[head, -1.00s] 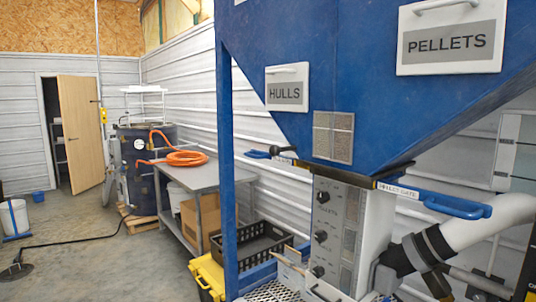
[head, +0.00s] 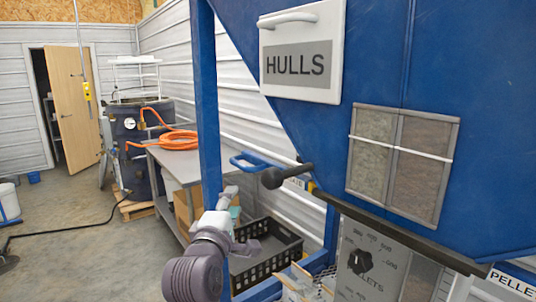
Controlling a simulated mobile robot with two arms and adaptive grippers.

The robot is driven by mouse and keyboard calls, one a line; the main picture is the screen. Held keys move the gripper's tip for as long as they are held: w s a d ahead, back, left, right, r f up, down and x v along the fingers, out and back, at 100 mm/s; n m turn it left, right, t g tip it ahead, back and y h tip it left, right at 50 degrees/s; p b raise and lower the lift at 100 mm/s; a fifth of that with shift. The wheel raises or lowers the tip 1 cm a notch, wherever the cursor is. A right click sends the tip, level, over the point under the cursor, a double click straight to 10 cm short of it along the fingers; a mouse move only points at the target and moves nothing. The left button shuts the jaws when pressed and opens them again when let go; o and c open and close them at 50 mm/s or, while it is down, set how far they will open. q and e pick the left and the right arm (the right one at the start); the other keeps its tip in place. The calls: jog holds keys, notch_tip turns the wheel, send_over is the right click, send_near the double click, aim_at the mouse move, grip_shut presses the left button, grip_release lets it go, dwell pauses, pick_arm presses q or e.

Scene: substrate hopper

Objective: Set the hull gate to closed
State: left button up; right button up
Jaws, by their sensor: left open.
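The hull gate's blue loop handle (head: 252,162) sticks out to the left from under the blue hopper (head: 420,60), below the HULLS plate (head: 300,62). A black knob (head: 287,176) on a short arm is beside its bar, near a partly hidden label. The handle stands out from the hopper edge; how far the gate slide is in cannot be told. My left gripper (head: 229,194) is open and empty. In the picture it is below and left of the blue handle, apart from it, in front of the blue post. My right gripper is not in view.
A blue upright post (head: 208,100) stands left of the handle. A black crate (head: 268,252) lies below. A grey control panel (head: 375,268) and a PELLETS label are at lower right. A grey table (head: 180,165) with an orange hose stands behind. The floor at left is mostly clear.

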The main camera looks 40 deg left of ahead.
aim_at(239, 166)
pick_arm(q)
jog(key=shift+n+y, duration=0.3)
jog(key=shift+n, duration=0.2)
jog(key=w+a+r+p, duration=0.1)
jog(key=w, duration=0.2)
jog(key=w+a+r+p, duration=0.1)
jog(key=w+a+r, duration=0.1)
jog(key=w+a+r+p, duration=0.1)
jog(key=w+a+p, duration=0.1)
jog(key=w, duration=0.1)
jog(key=shift+w+a+r, duration=0.25)
jog(key=shift+w+r, duration=0.05)
jog(key=shift+w+a+r+t, duration=0.1)
jog(key=shift+w+a+t, duration=0.05)
jog(key=shift+w+t, duration=0.15)
jog(key=shift+w+a+p, duration=0.2)
jog(key=shift+w+p, duration=0.05)
jog(key=shift+p, duration=0.05)
grip_shut()
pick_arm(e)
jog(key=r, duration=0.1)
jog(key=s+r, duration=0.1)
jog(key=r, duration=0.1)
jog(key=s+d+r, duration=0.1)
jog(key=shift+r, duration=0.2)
